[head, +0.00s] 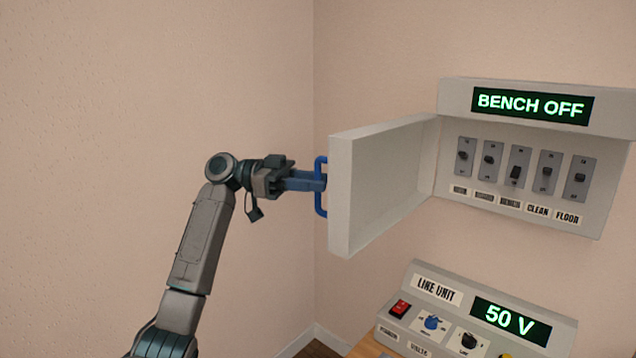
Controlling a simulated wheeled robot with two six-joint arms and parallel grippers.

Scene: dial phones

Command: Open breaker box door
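The white breaker box (450,98) hangs on the wall at the right, with a lit "BENCH OFF" display. Its door (385,180) is swung wide open to the left, hinged at the box's left side and standing out from the wall. A blue handle (320,205) is on the door's outer side by its free edge. My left gripper (318,181) comes in from the left, its blue fingers close together around the handle's upright bar. The fingertips are partly hidden at the bar. My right gripper is not in view.
Several switches (515,167) with labels show inside the box. Below it, a grey line unit (455,312) with a red switch, knobs and a "50 V" display stands on a wooden surface. The wall left of the door is bare.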

